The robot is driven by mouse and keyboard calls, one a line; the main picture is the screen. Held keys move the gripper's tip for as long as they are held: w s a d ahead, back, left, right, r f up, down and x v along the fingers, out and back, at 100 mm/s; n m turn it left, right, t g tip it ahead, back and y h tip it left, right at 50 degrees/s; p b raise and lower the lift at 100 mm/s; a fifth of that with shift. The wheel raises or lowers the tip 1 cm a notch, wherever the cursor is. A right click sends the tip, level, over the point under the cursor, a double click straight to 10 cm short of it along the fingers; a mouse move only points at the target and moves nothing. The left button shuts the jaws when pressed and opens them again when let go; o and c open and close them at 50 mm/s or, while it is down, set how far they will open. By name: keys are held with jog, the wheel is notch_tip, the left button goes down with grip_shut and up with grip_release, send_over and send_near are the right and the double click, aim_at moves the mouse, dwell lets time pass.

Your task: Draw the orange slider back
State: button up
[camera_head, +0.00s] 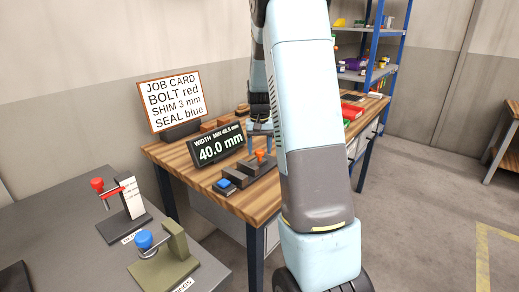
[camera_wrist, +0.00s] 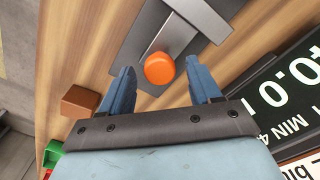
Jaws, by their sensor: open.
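The orange slider (camera_head: 260,155) has a round knob and stands on a dark grey fixture (camera_head: 245,175) on the wooden bench. In the wrist view the orange knob (camera_wrist: 159,68) lies just beyond and between my fingertips, on the grey fixture (camera_wrist: 150,40). My gripper (camera_wrist: 162,80) is open, with one blue finger on each side of the knob. I cannot tell whether either finger touches it. In the head view my gripper (camera_head: 260,138) is partly hidden by my arm and sits over the fixture.
A display (camera_head: 218,148) reading 40.0 mm stands close beside the fixture. A job card (camera_head: 172,100) stands behind. In the wrist view a brown block (camera_wrist: 80,102) lies at left. A grey table (camera_head: 60,235) holds red-knobbed and blue-knobbed devices.

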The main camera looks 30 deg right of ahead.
jog(key=shift+f, duration=0.25)
jog(key=shift+c, duration=0.3)
grip_shut()
